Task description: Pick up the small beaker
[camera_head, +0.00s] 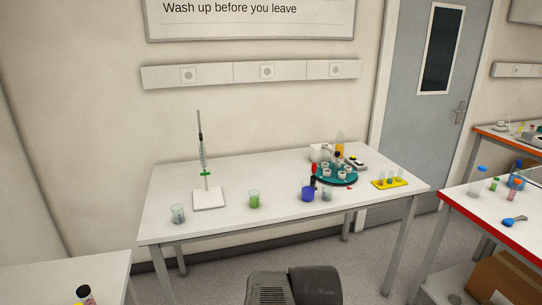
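Several beakers stand upright on the white table. A beaker with greyish contents (178,214) is at the left front. A beaker with green liquid (254,200) is near the middle front. A blue beaker (308,194) stands right of it, with a smaller-looking clear beaker (327,194) close at its right side. Which one is the small beaker I cannot tell for sure. My gripper is not in view; only a dark grey part of my own arm shows at the bottom middle, in front of the table.
A burette stand (209,196) stands at the table's left. A teal round rack (334,179) with white cups is behind the blue beaker, and a yellow tube rack (389,183) is at the right. A red-edged table (475,218) stands right. The white table (225,222) is clear between beakers.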

